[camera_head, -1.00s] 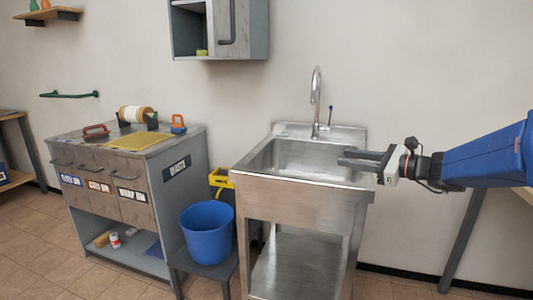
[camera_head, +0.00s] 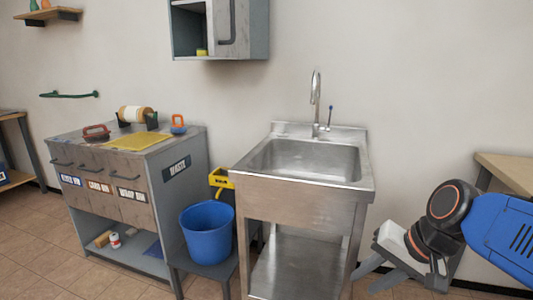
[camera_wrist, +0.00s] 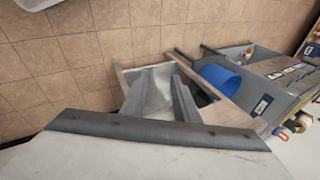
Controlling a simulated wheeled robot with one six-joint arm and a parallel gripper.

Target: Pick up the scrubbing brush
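I cannot make out the scrubbing brush for certain. A red-handled item with a dark base (camera_head: 96,132) sits on the left cabinet's top, and an orange-handled item with a blue base (camera_head: 178,124) sits farther right on it; either may be a brush, but both are too small to tell. My gripper (camera_head: 362,283) is low at the right of the head view, right of the sink stand and far from both items. Its two fingers are apart with nothing between them. The wrist view also shows the spread fingers (camera_wrist: 157,88).
A steel sink (camera_head: 305,160) stands in the middle, with a blue bucket (camera_head: 207,235) on a low stool to its left. The grey cabinet (camera_head: 185,195) has a yellow mat (camera_head: 138,141) and a roll (camera_head: 131,113) on top. A wall cabinet (camera_head: 238,30) hangs above. Tiled floor lies in front.

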